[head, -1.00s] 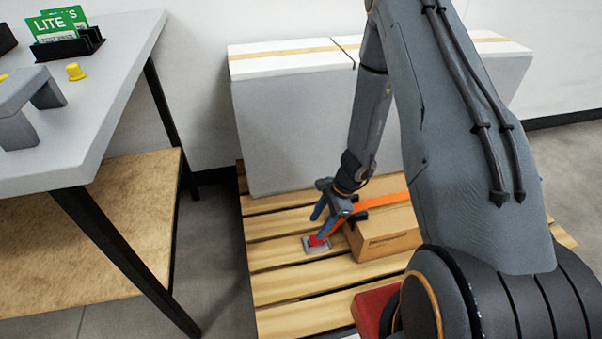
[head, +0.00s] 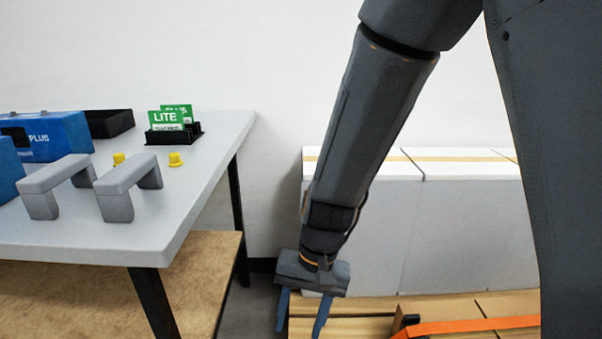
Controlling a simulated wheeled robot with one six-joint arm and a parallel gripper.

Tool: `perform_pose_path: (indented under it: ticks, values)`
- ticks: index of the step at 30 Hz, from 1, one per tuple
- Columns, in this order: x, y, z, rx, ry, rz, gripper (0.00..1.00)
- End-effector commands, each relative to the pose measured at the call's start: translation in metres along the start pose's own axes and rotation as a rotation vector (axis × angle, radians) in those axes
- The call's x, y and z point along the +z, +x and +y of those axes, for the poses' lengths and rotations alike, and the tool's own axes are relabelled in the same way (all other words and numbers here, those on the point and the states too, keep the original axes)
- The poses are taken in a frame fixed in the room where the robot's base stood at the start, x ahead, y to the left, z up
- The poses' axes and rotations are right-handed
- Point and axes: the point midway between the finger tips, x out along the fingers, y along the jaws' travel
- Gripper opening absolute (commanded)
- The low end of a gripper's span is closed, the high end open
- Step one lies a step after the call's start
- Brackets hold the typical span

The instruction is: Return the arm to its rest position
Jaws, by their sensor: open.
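My gripper (head: 300,325) hangs from my arm at the lower middle of the head view, pointing down. Its two blue fingers are spread apart and nothing shows between them. It is to the right of the table and in front of the white-topped boxes, over the near left part of the pallet. My arm runs from the top right down to it and hides part of the boxes and wall.
A grey table (head: 225,150) on the left bears grey handles (head: 130,190), yellow knobs (head: 176,159), green cards (head: 168,117) in a black holder, and blue units (head: 55,138). Large boxes (head: 465,225) stand on the pallet (head: 350,328). An orange strap (head: 470,326) lies at the lower right.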

Motion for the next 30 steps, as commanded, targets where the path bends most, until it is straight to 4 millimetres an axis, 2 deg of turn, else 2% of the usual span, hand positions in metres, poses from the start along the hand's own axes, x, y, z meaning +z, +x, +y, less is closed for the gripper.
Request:
perform_pose_path:
  ticks: [1,3,6,12,21,30]
  values:
    - [0.019,-0.011,-0.009,0.017,-0.099,0.011,0.48]
    - [0.039,-0.022,-0.013,0.042,-0.214,0.023,0.48]
    - [0.060,-0.033,-0.017,0.071,-0.342,0.037,0.48]
    - [0.091,-0.048,-0.018,0.114,-0.526,0.059,0.48]
    - [0.122,-0.063,-0.016,0.163,-0.737,0.094,0.48]
    - [0.116,-0.099,-0.003,0.166,-0.658,0.098,0.48]
